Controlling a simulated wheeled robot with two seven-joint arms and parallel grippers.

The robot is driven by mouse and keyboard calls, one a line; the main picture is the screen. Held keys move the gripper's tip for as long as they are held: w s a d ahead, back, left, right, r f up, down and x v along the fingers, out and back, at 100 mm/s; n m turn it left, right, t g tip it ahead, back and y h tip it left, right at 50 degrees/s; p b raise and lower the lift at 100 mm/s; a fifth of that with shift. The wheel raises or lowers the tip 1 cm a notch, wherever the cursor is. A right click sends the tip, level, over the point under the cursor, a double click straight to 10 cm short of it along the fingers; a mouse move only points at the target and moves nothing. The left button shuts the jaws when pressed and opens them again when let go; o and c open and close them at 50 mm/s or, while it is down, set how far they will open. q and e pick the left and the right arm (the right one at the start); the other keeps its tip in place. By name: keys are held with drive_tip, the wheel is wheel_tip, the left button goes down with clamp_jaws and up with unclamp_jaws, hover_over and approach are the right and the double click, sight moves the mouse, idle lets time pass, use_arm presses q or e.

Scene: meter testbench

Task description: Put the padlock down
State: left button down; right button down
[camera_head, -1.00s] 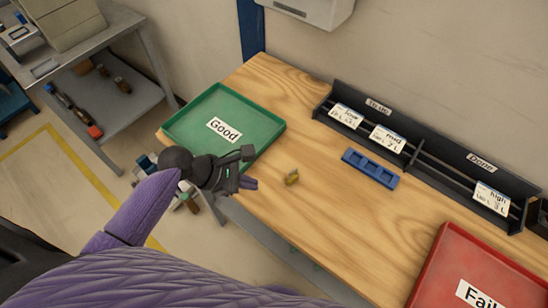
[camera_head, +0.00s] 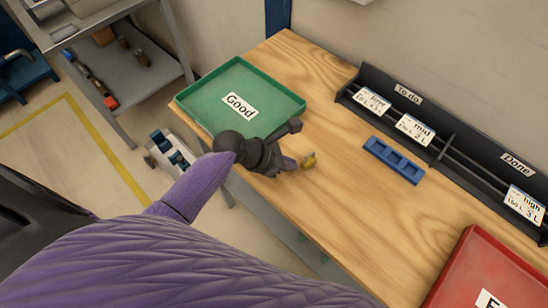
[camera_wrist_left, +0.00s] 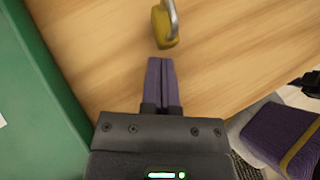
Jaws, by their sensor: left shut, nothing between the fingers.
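The small yellow padlock (camera_head: 309,160) with a grey shackle rests on the wooden table, near its front edge. It also shows at the top of the left wrist view (camera_wrist_left: 163,27), just beyond my fingertips. My left gripper (camera_head: 292,163) is shut and empty, its purple fingers pressed together and pointing toward the padlock. In the left wrist view the fingers (camera_wrist_left: 161,64) show a small gap of bare wood between them and the padlock. My right gripper is not in view.
A green tray (camera_head: 205,113) labelled Good lies left of the padlock. A blue slotted holder (camera_head: 393,160) and a black rack (camera_head: 448,152) with cards stand to the right. A red tray (camera_head: 460,262) is at the lower right. Bare wood surrounds the padlock.

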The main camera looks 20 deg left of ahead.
sight(311, 159)
use_arm(q)
drive_tip(key=shift+d, duration=0.1)
drive_tip(key=shift+w+d+r, duration=0.15)
drive_tip(key=shift+w+d, duration=0.05)
drive_tip(key=shift+w, duration=0.05)
drive_tip(key=w+d+p, duration=0.2)
drive_tip(key=d, duration=0.1)
drive_tip(key=shift+w+d, duration=0.25)
drive_tip(key=shift+w, duration=0.05)
